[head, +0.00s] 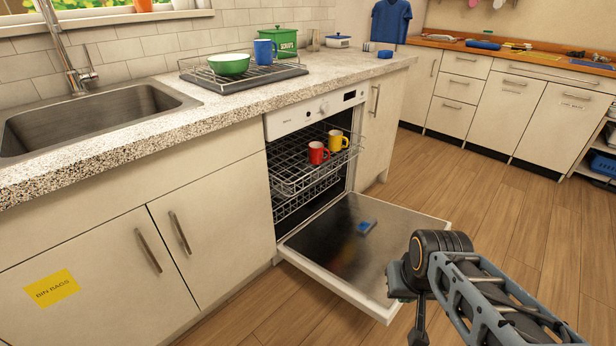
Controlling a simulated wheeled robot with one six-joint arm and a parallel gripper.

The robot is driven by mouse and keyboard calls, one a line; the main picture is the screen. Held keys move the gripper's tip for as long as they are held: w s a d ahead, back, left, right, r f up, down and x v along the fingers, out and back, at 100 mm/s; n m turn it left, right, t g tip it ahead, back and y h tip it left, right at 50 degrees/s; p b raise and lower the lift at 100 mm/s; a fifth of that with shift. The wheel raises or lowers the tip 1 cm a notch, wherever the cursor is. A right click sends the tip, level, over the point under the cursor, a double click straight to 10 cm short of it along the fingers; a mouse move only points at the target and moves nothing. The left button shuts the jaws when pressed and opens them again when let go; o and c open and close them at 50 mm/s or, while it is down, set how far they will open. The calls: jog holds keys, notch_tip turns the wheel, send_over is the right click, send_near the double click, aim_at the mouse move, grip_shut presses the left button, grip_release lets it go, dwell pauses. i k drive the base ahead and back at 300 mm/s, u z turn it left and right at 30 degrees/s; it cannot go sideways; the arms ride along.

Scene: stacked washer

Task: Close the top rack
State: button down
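The dishwasher (290,122) is built in under the counter, and its door (330,238) is folded down flat. The top rack (288,172) is a grey wire basket that sticks out part of the way over the open door. A red mug (317,153) and a yellow mug (336,141) stand in it near its front right. A lower rack (290,203) shows beneath it, inside the dishwasher. My arm is at the bottom right, in front of the door and apart from the rack. My gripper seems to be at the dark lower end (418,325), cut by the frame edge, so its fingers cannot be made out.
A blue object (366,227) lies on the lowered door. The door's outer edge juts into the room at knee height. A green bowl (229,64) and blue mug (265,51) stand on a drying rack on the counter. Wooden floor (480,190) to the right is clear.

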aim_at(344, 151)
jog(key=u, duration=1.6)
jog(key=i, duration=1)
jog(key=z, duration=1.8)
